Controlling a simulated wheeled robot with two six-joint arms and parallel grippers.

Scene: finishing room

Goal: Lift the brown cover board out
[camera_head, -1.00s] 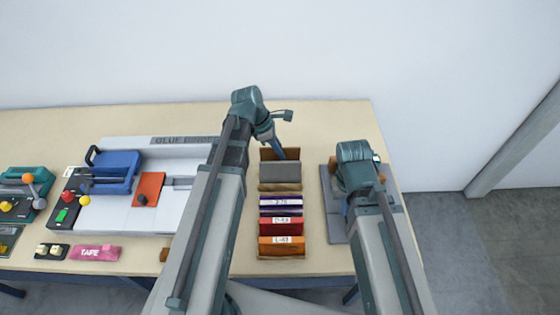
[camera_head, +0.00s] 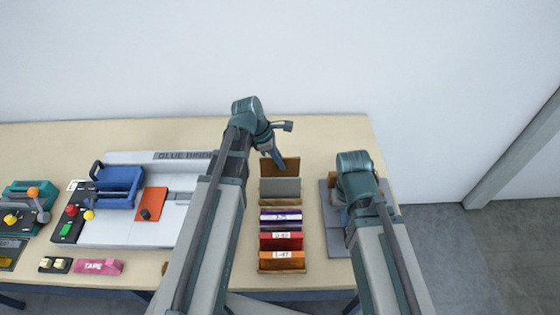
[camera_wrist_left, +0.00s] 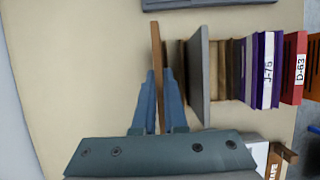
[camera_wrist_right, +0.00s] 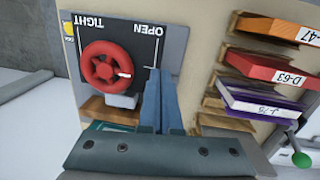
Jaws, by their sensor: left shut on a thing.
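The brown cover board (camera_head: 291,168) stands at the far end of a row of boards and books, behind a grey board (camera_head: 281,187). My left gripper (camera_head: 279,162) is shut on its upper edge. In the left wrist view, the brown board (camera_wrist_left: 156,50) runs upright between the two fingers, apart from the grey board (camera_wrist_left: 200,75). Its lower edge is hidden, so I cannot tell how high it is. My right gripper (camera_wrist_right: 156,75) looks shut and empty, near a red handwheel (camera_wrist_right: 105,67) on a plate marked OPEN and TIGHT.
Purple (camera_head: 281,216), red (camera_head: 281,240) and orange (camera_head: 282,261) labelled books stand in the row nearer me. A glue binder (camera_head: 140,222) with a blue part is left of my left arm. The table behind the row is clear.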

